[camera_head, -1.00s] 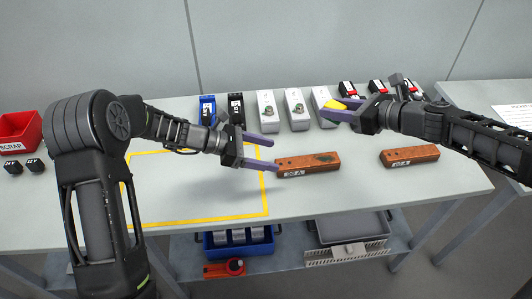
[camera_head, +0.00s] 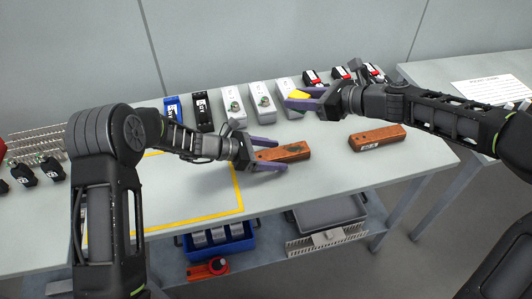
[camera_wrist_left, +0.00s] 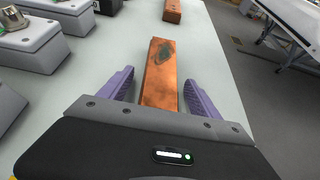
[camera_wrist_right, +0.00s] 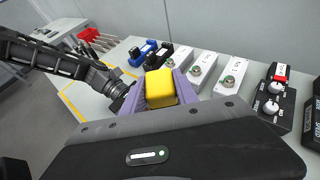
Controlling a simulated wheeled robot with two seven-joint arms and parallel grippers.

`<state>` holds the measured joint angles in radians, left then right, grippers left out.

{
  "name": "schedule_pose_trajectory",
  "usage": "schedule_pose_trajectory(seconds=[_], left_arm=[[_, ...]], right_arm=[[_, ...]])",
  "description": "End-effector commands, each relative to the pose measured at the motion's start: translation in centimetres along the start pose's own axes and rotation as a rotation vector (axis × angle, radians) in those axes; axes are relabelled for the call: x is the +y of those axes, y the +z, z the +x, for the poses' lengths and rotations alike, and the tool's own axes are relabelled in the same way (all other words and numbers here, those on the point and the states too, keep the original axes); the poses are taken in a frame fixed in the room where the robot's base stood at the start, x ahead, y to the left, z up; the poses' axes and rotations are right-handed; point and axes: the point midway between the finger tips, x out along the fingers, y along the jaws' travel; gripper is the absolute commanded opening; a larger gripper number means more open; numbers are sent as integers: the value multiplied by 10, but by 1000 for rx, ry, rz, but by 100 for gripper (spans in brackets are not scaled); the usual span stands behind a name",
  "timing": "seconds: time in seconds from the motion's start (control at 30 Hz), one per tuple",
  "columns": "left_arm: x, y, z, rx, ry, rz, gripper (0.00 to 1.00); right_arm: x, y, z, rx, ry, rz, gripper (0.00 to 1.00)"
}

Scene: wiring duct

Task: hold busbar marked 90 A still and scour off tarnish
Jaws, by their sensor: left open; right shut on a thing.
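A copper-brown busbar (camera_head: 294,151) with a dark green tarnish patch lies flat on the table. It also shows in the left wrist view (camera_wrist_left: 160,75), with the patch towards its far half. Its label is hidden in the head view now. My left gripper (camera_head: 278,156) is open, with its purple fingers on either side of the busbar's near end, apart from it in the left wrist view (camera_wrist_left: 158,92).
A second copper busbar (camera_head: 377,138) lies to the right; its label is too small to read surely. Several grey boxes (camera_head: 262,101) and black and blue devices line the back. A yellow outline (camera_head: 240,195) marks the table at left. A blue bin (camera_head: 218,240) sits on the shelf below.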

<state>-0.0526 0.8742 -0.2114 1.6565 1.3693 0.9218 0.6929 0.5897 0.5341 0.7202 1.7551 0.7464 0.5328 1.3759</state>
Motion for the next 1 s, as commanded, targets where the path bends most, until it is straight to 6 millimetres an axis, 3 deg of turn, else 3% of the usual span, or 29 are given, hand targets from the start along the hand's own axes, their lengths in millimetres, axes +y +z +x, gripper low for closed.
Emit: schedule_pose_trajectory(seconds=[0.23, 1.0], left_arm=[[0, 0, 0, 0, 0, 1, 71], [0, 0, 0, 0, 0, 1, 8]], right_arm=[[0, 0, 0, 0, 0, 0, 0], [0, 0, 0, 0, 0, 0, 0]])
